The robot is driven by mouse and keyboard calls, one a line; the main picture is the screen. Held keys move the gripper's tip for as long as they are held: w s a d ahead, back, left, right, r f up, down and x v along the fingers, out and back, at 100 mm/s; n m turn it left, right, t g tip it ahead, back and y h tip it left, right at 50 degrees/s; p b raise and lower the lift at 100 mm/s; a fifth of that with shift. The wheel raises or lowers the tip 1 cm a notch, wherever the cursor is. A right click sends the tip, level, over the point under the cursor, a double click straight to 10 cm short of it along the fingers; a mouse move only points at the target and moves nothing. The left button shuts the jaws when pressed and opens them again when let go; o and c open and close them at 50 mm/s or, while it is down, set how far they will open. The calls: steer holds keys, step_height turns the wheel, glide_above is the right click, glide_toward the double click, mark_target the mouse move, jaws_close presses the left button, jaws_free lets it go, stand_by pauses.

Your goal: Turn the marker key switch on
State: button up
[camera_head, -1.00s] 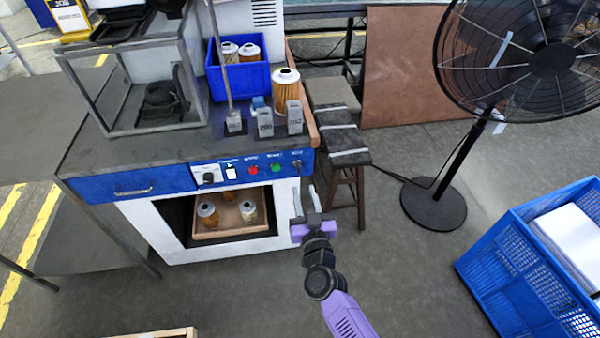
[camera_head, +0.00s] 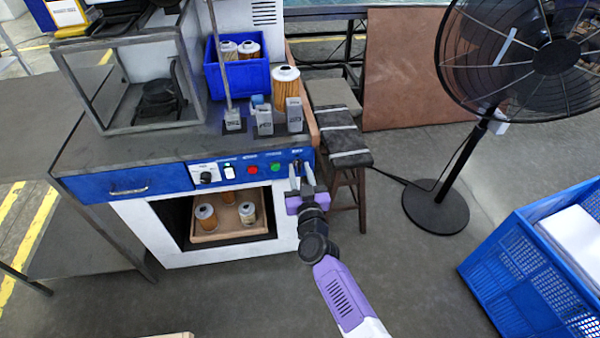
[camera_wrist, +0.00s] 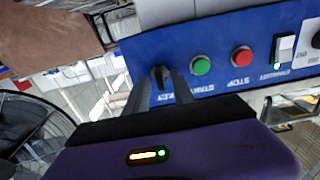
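The key switch (camera_head: 297,163) sits at the right end of the blue control panel, partly hidden behind my fingers. In the wrist view it is a small dark knob (camera_wrist: 160,75) with a white label, too blurred to read surely. My gripper (camera_head: 299,172) is in front of the panel's right end. In the wrist view my gripper (camera_wrist: 160,88) is open, its two fingers on either side of the knob with a gap between them. I cannot tell whether the fingers touch the knob.
The blue panel (camera_wrist: 220,55) also carries a green button (camera_head: 275,168), a red button (camera_head: 253,170), a white rocker switch (camera_head: 229,172) and a black dial (camera_head: 206,177). A dark stool (camera_head: 346,150) stands close on the right. A filter tray (camera_head: 230,232) lies in the opening below.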

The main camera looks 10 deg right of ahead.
steer(key=shift+c, duration=0.2)
jaws_close()
steer(key=m, duration=0.6)
steer(key=shift+d+m, duration=0.1)
steer(key=shift+m, duration=0.3)
steer(key=m+b, duration=0.1)
steer(key=m, duration=0.4)
steer(key=m+b, duration=0.1)
steer(key=m, duration=0.5)
steer(key=shift+d+f, duration=0.1)
steer(key=shift+f, duration=0.1)
